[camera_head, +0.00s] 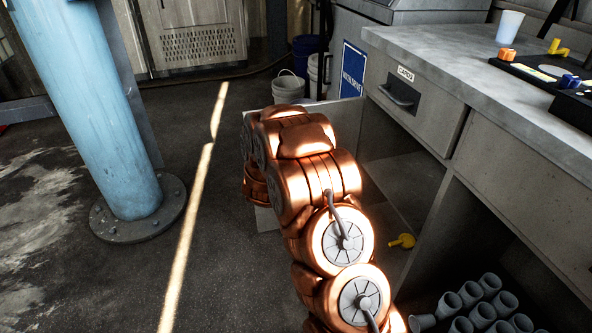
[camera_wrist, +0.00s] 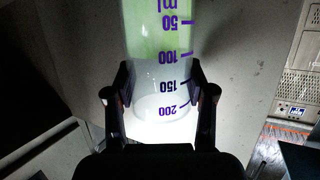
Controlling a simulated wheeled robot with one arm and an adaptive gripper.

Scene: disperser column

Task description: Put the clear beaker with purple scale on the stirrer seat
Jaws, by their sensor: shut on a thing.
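The clear beaker (camera_wrist: 160,75) with purple scale fills the middle of the wrist view. My gripper (camera_wrist: 162,92) has a black finger against each side of the beaker, near the 150 and 200 marks. The head view shows only my copper-coloured arm; gripper and beaker are hidden behind it or out of frame. I cannot make out a stirrer seat for certain in either view.
A grey counter (camera_head: 450,55) with a drawer (camera_head: 408,93) stands at right. On it are a pale cup (camera_head: 509,27) and a black tray (camera_head: 560,82) with small coloured parts. Several grey cups (camera_head: 470,293) sit below. A blue column (camera_head: 90,100) stands left; floor beside it is open.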

